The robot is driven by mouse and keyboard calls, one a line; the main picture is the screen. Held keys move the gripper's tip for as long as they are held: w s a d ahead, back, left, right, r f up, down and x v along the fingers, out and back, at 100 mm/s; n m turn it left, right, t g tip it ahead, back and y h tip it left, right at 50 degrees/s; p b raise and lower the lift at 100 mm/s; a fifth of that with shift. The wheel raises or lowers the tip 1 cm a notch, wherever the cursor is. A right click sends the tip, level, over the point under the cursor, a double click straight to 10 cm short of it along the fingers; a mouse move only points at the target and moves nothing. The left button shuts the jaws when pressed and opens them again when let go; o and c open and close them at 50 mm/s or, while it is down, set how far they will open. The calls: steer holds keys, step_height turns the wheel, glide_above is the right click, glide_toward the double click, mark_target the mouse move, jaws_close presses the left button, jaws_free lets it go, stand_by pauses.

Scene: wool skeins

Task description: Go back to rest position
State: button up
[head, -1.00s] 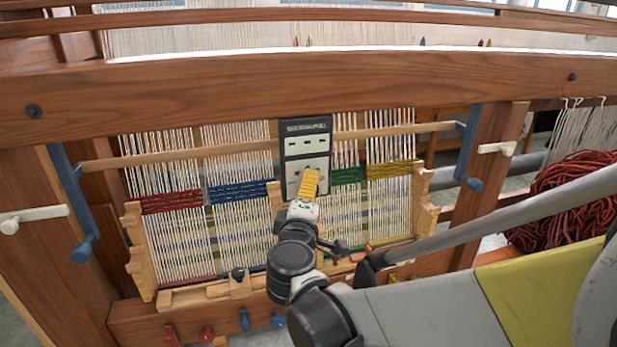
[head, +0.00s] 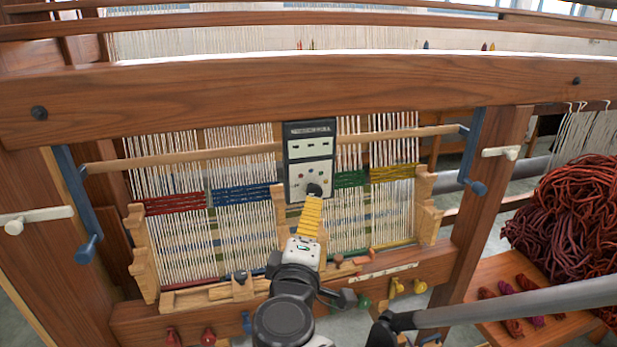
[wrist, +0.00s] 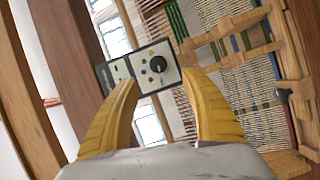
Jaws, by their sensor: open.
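My gripper (head: 313,200) shows in the head view in front of the loom, just below the knob of a black-and-white control box (head: 310,160). In the wrist view, the two yellow fingers of my gripper (wrist: 168,95) stand apart with nothing between them. The control box (wrist: 140,70) is beyond the fingertips there, with its black knob and small coloured buttons in sight. Whether a fingertip touches the box cannot be told from the head view.
The wooden loom (head: 300,95) fills most of the head view, with warp threads and coloured bands behind my gripper. A heap of red wool (head: 575,215) lies at the right. Several small skeins (head: 520,300) lie on a wooden board below it. Blue levers (head: 75,205) flank the loom.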

steer(key=s+d+f+m+g+h+b, duration=0.1)
steer(key=s+d+f+m+g, duration=0.3)
steer(key=d, duration=0.5)
steer(key=s+d+f+m+g+h+b, duration=0.1)
steer(key=s+d+f+m+g+b, duration=0.15)
steer(key=d+f+m, duration=0.5)
steer(key=s+d+f+m+g+y, duration=0.2)
steer(key=s+f+m+g+y, duration=0.1)
steer(key=s, duration=0.6)
steer(key=shift+d+y+b, duration=0.35)
steer(key=shift+d+y, duration=0.05)
steer(key=shift+y, duration=0.1)
